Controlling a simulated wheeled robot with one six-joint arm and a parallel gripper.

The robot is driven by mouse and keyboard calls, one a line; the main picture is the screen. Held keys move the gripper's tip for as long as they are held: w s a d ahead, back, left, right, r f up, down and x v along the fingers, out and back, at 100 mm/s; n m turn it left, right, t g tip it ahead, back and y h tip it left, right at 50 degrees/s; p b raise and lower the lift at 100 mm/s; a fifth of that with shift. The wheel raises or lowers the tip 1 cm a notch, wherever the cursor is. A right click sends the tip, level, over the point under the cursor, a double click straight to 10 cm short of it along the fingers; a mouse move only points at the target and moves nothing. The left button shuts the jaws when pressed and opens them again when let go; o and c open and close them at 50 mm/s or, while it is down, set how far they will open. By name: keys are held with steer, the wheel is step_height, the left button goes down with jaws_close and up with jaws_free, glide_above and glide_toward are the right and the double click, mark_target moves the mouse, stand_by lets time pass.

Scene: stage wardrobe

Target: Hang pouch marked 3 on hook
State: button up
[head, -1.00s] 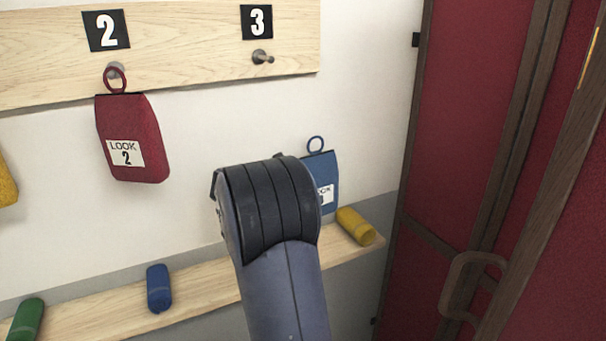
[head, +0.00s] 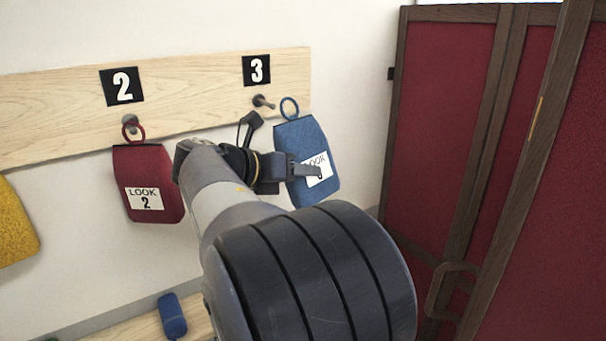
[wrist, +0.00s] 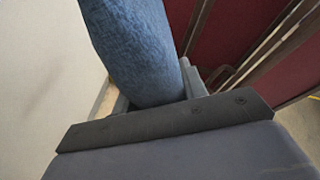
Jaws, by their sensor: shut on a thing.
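The blue pouch (head: 308,140) has a white label reading LOOK with a partly hidden digit and a blue ring (head: 289,107) on top. My gripper (head: 306,171) is shut on the blue pouch and holds it up, slightly tilted, in front of the wall. The blue pouch also fills the upper middle of the wrist view (wrist: 140,50). The metal hook (head: 263,102) under the black number 3 sign (head: 256,70) is bare. The ring is to the right of this hook, at about the same height in the picture, and apart from it.
A red pouch (head: 147,180) hangs from the hook under sign 2 (head: 122,86), left of my arm. A yellow pouch (head: 15,225) shows at the left edge. A blue roll (head: 172,316) lies on the lower shelf (head: 135,331). A red folding screen (head: 440,130) stands at right.

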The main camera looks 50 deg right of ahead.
steer(key=w+d+f, duration=0.1)
steer(key=w+d, duration=0.2)
steer(key=w, duration=0.6)
steer(key=shift+f, duration=0.3)
stand_by(0.6)
stand_by(0.5)
steer(key=o, duration=1.2)
steer(key=shift+o, duration=0.2)
steer(key=shift+a, duration=0.15)
steer(key=b+v, duration=0.1)
steer(key=v, duration=0.9)
steer(key=shift+a+r+b, duration=0.15)
steer(key=shift+a+b, duration=0.15)
